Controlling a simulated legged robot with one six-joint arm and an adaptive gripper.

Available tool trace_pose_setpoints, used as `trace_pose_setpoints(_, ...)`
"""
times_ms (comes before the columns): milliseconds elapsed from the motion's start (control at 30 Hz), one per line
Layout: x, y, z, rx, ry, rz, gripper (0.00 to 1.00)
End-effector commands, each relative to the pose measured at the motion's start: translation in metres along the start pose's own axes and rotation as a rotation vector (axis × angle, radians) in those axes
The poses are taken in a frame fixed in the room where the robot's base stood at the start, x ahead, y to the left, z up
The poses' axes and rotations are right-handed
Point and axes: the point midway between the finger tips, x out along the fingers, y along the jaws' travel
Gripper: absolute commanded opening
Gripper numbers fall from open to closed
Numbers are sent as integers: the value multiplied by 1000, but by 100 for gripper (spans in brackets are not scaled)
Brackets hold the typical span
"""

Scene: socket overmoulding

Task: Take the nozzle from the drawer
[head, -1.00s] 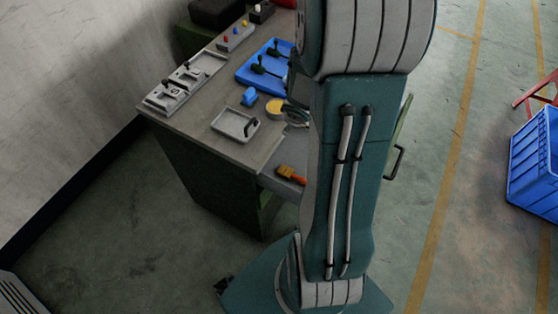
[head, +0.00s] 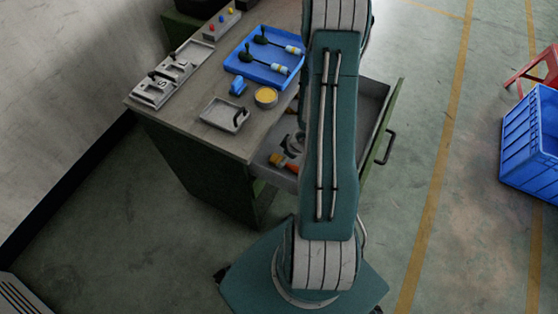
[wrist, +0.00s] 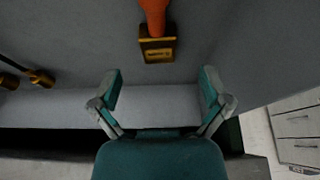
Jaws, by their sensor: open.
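The drawer (head: 388,122) stands open below the table top, partly hidden behind my arm. In the wrist view my gripper (wrist: 160,86) is open and empty, with its fingers spread over the grey drawer (wrist: 85,35). An orange piece with a brass-yellow block (wrist: 157,48) lies ahead of the fingers, near the centreline and apart from them. It also shows in the head view (head: 280,160) at the drawer's left end. Dark parts with brass ends (wrist: 40,78) lie at the left of the wrist view. I cannot tell which of these is the nozzle.
The table top holds a blue tray (head: 247,70) with black-handled tools, a grey tray (head: 213,118), a yellow-filled round tin (head: 266,97) and grey fixtures (head: 150,93). A blue crate (head: 528,145) stands at the right. The floor between is clear.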

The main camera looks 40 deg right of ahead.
Motion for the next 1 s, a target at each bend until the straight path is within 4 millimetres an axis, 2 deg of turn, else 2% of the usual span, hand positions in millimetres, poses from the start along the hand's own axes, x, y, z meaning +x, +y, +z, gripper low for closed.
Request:
trace_pose_setpoints(133, 12, 1, -2, -2, -1, -1, 97)
trace_pose_setpoints(400, 48, 3, -7, -1, -2, -1, 97)
trace_pose_setpoints(700, 54, 4, -7, -2, -1, 2, 97)
trace_pose_setpoints(733, 54, 4, -7, -2, -1, 2, 93)
trace_pose_setpoints(767, 54, 4, -7, -2, -1, 2, 79)
trace_pose_setpoints(800, 54, 4, -7, -2, -1, 2, 61)
trace_pose_setpoints(867, 54, 4, -7, -2, -1, 2, 35)
trace_pose_setpoints(900, 54, 4, -7, -2, -1, 2, 17)
trace_pose_setpoints(933, 54, 4, -7, -2, -1, 2, 4)
trace_pose_setpoints(1000, 54, 4, -7, -2, -1, 1, 0)
